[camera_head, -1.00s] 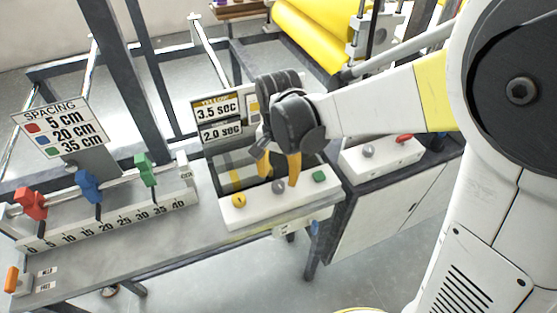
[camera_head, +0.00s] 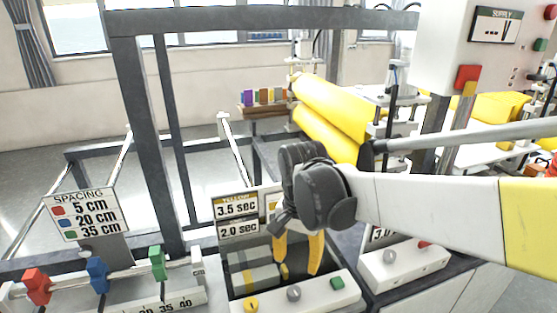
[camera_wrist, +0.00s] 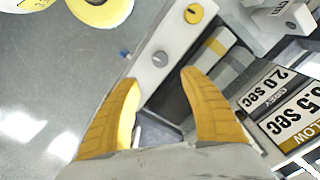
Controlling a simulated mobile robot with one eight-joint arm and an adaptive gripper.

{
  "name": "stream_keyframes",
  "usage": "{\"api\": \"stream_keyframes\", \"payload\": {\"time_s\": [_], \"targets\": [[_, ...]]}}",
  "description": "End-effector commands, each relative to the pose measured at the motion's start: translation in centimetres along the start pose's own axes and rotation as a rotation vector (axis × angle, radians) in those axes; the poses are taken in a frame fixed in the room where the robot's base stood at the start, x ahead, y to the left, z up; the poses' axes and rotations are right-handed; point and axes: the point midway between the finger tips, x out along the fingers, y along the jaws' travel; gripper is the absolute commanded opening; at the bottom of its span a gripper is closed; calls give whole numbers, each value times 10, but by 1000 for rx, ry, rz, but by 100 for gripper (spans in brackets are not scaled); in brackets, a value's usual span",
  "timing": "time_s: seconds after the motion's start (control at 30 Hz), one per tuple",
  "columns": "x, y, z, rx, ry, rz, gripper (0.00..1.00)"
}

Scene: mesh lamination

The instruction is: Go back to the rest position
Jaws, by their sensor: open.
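My gripper (camera_head: 297,254) has two yellow fingers, spread apart with nothing between them. In the head view it hangs above the control box (camera_head: 345,290) with yellow, grey and green knobs. In the wrist view the gripper (camera_wrist: 160,92) shows open fingers over the box, beside its white knob panel (camera_wrist: 165,48). The timer sign (camera_head: 237,210) reading 3.5 sec and 2.0 sec stands just left of my gripper.
A spacing rail with red (camera_head: 37,286), blue (camera_head: 97,274) and green (camera_head: 157,262) sliders lies at left. A second box with a red switch (camera_head: 424,244) is at right. Yellow rollers (camera_head: 330,105) and a dark frame (camera_head: 150,130) stand behind.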

Motion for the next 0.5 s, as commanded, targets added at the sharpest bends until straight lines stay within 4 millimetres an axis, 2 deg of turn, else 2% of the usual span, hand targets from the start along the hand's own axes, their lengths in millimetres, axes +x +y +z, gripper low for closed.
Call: {"api": "stream_keyframes", "payload": {"time_s": [0.17, 0.3, 0.5], "targets": [[-19, 37, 4, -75, 83, -65, 52], [-35, 81, 12, -188, 217, -130, 52], [-41, 134, 26, -343, 429, -164, 52]]}}
